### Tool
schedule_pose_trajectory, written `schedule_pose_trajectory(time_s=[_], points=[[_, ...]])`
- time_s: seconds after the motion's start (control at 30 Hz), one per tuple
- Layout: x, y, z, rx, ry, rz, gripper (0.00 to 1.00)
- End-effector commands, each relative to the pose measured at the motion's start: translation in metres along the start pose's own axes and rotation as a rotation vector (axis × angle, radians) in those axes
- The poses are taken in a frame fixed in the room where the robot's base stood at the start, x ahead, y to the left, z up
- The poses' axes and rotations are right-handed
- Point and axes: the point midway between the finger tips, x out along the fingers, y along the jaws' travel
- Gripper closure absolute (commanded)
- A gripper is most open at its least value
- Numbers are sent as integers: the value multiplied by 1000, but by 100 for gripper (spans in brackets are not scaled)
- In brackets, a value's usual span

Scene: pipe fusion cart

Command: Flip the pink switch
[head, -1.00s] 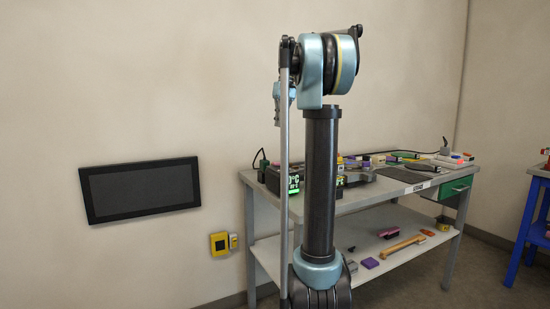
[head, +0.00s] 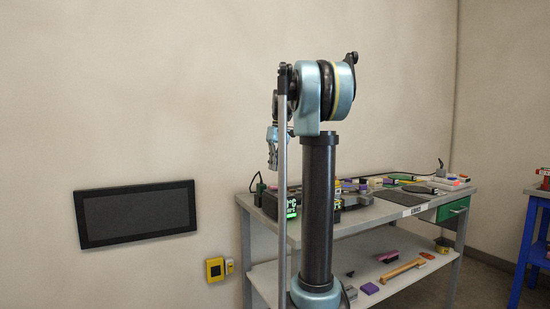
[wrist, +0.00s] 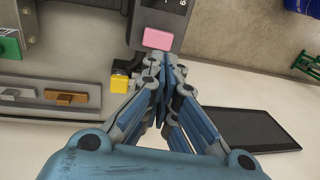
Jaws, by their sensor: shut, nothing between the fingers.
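The pink switch (wrist: 157,39) is a flat pink rectangle on a dark device (wrist: 165,16), in the upper middle of the wrist view. My gripper (wrist: 165,60) is shut and empty. Its fingertips appear just below the pink switch in the wrist view; I cannot tell whether they touch it. In the head view my gripper (head: 272,160) hangs at the left of the arm, near the left end of the workbench. The pink switch cannot be made out in the head view.
In the wrist view a yellow block (wrist: 118,84) lies left of the fingers, with an orange piece (wrist: 66,98) on a grey rail further left. The grey workbench (head: 375,219) carries several items. A blue table (head: 530,220) stands right.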

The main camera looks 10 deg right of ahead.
Motion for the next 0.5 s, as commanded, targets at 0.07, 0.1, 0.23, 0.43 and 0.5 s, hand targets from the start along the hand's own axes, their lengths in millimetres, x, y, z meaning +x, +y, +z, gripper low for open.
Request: schedule_pose_trajectory(time_s=[0.07, 0.1, 0.23, 0.43, 0.5], points=[[15, 0, 0, 0, 0, 0, 100], [21, 0, 0, 0, 0, 0, 100], [39, 0, 0, 1, 0, 0, 100], [55, 0, 0, 1, 0, 0, 100], [57, 0, 0, 1, 0, 0, 100]])
